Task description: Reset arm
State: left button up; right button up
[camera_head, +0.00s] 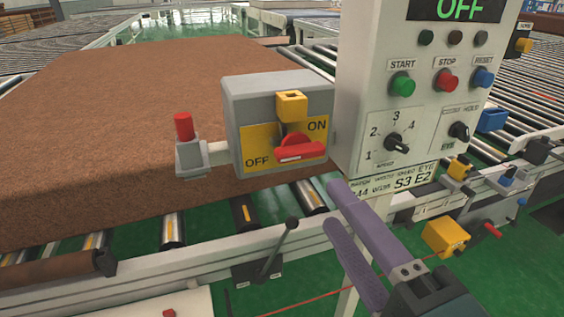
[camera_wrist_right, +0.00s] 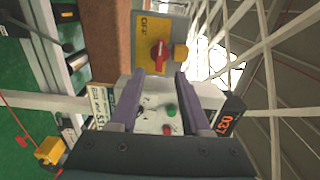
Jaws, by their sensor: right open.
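My right gripper (camera_head: 336,205) comes in from the lower right of the head view. Its two purple fingers are apart with nothing between them. The fingertips are just below the control panel (camera_head: 350,120) and to the lower right of the grey switch box (camera_head: 245,95). In the right wrist view the open fingers (camera_wrist_right: 159,74) point toward the switch box's red handle (camera_wrist_right: 159,55), with the panel's buttons seen between them. A side lever with a red grip (camera_head: 184,126) stands upright left of the box. My left gripper is out of view.
A large brown mattress (camera_head: 110,120) lies on the roller conveyor behind the switch box. The panel's display (camera_head: 460,9) reads OFF. A conveyor rail (camera_head: 200,262) with a small black lever (camera_head: 280,245) runs below. A yellow box (camera_head: 446,237) is right of my gripper.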

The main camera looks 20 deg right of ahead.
jog(key=shift+a, duration=0.1)
jog(key=s+a+f+n+g+y, duration=0.3)
jog(key=a+n+g+y, duration=0.35)
jog(key=n, duration=0.75)
jog(key=s+d+f+n+g+h, duration=0.45)
jog(key=s+d+g+h, duration=0.3)
jog(key=s+d, duration=0.35)
notch_tip(320, 180, up, 38)
jog(key=d+p, duration=0.1)
jog(key=p, duration=3.6)
jog(key=shift+w+d+f+n+y+p, duration=0.2)
jog(key=shift+n+y+p, duration=0.1)
jog(key=shift+n, duration=0.15)
